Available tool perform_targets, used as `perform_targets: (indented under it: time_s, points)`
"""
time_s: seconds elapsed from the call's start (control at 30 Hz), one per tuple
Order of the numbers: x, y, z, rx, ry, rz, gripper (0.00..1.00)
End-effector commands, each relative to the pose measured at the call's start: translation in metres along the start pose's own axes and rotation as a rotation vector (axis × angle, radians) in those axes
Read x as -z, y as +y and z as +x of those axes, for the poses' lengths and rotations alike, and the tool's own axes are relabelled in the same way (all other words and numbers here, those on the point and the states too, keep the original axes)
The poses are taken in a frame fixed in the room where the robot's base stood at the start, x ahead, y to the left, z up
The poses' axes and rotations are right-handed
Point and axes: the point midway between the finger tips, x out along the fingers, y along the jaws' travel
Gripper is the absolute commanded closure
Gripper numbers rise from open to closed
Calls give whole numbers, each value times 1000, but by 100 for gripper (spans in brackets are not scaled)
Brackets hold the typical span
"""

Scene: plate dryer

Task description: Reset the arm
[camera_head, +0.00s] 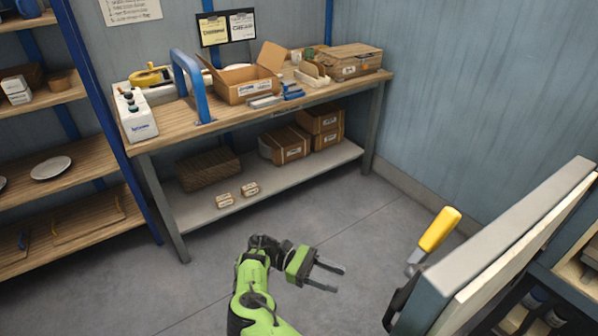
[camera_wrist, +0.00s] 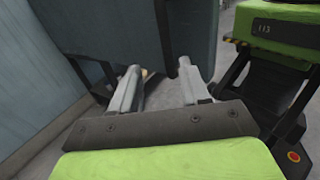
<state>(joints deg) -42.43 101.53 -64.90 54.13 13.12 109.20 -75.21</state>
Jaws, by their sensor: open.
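My green arm reaches up from the bottom of the head view. My gripper (camera_head: 331,278) is at its end, held over the open floor and pointing right. Its two fingers are apart with nothing between them. The wrist view also shows the gripper (camera_wrist: 162,80) with both grey fingers spread and empty. No plate or other object is held.
A wooden workbench (camera_head: 352,87) with boxes and tools stands at the back. Shelves (camera_head: 90,165) with a plate (camera_head: 51,168) are at the left. A grey panel (camera_head: 500,250) and a yellow-handled tool (camera_head: 440,230) stand at the right. The floor (camera_head: 330,200) between is clear.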

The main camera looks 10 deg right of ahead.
Motion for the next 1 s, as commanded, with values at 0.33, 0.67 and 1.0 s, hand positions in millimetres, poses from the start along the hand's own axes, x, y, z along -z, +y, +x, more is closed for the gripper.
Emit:
perform_targets:
  time_s: [0.33, 0.67, 1.0]
  points:
    - [-82, 18, 41, 250, 399, 122, 54]
    - [-172, -15, 83, 522, 967, 323, 54]
    - [-260, -97, 102, 633, 1506, 625, 54]
